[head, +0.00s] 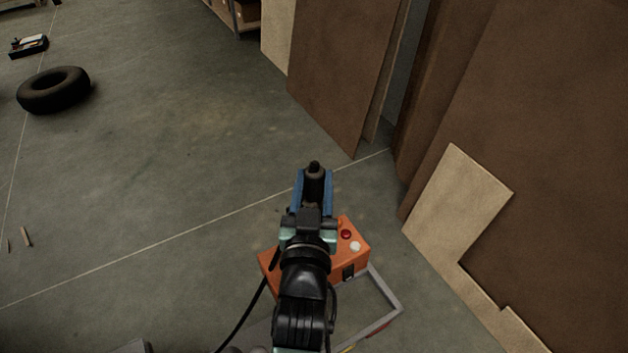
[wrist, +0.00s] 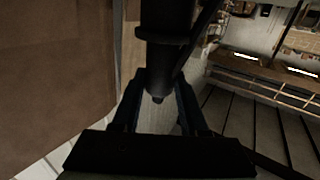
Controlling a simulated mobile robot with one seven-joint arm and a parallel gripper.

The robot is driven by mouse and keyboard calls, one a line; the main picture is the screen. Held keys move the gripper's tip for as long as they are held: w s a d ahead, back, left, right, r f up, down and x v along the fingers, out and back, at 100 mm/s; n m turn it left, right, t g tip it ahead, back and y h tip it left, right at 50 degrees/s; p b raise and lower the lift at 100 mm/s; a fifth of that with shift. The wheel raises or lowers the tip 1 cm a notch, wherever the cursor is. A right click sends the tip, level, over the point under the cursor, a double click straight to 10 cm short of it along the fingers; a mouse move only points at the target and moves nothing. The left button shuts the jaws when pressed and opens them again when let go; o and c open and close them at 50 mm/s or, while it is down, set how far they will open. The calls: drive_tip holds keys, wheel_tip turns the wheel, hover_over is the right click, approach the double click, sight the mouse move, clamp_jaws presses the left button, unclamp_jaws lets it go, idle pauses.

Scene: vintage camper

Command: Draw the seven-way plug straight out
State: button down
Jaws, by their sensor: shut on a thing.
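A dark, stepped cylindrical plug (head: 315,172) sits between the blue fingers of my gripper (head: 314,180) in the head view. Its narrow tip points up the picture, past the fingertips. In the wrist view the dark plug (wrist: 165,35) fills the top middle, with a flange partway along it. My gripper (wrist: 160,95) is shut on it there, one finger on each side. No socket around the plug can be made out, and I cannot tell whether it touches anything besides my fingers.
An orange box (head: 357,238) with a red and a white button and a black switch lies below my arm, by a grey frame (head: 392,300). A black cable (head: 240,324) runs down-left. Brown panels (head: 335,70) stand at right. A tire (head: 53,89) lies far left; the floor between is open.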

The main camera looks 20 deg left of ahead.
sight(314, 197)
drive_tip(key=shift+f+b, duration=2.9)
drive_tip(key=shift+f, duration=0.55)
drive_tip(key=shift+r, duration=0.15)
drive_tip(key=shift+r+p, duration=1.8)
drive_tip(key=shift+r, duration=0.1)
drive_tip(key=shift+f, duration=0.1)
